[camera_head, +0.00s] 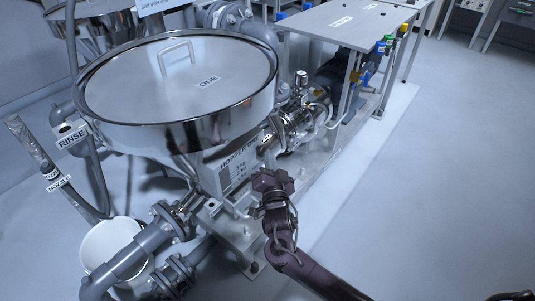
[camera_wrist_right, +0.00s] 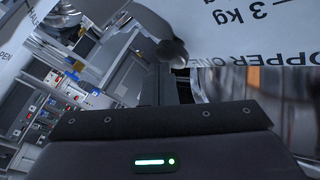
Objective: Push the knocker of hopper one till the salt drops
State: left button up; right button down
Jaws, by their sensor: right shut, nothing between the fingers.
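Hopper one (camera_head: 150,75) is a round steel hopper with a handled lid marked ONE. A white plate (camera_head: 226,180) on its front carries "HOPPER" and kg marks; in the right wrist view the plate (camera_wrist_right: 275,30) is close and tilted, reading "3 kg". My right gripper (camera_head: 270,181) is shut and empty, just in front of the hopper's lower part, near the plate. A dark rounded knob on a grey arm (camera_wrist_right: 171,52) sits just beyond my gripper in the wrist view; it may be the knocker. I cannot tell whether they touch. My left gripper is out of view.
Grey pipes (camera_head: 130,250) and a white bucket (camera_head: 103,240) stand below left. A RINSE sign (camera_head: 71,138) and a nozzle hose are at the left. Steel fittings (camera_head: 290,128) and a metal table (camera_head: 345,22) lie behind right. The floor at right is clear.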

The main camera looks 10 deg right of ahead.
dwell(0.4)
jog(key=shift+s+d+p, duration=0.7)
jog(key=shift+s, duration=0.2)
jog(key=shift+s, duration=0.1)
jog(key=s+d+p, duration=0.1)
jog(key=s, duration=0.1)
jog(key=s+d+p, duration=0.1)
jog(key=d, duration=0.1)
jog(key=shift+s, duration=0.4)
jog(key=shift+f, duration=0.1)
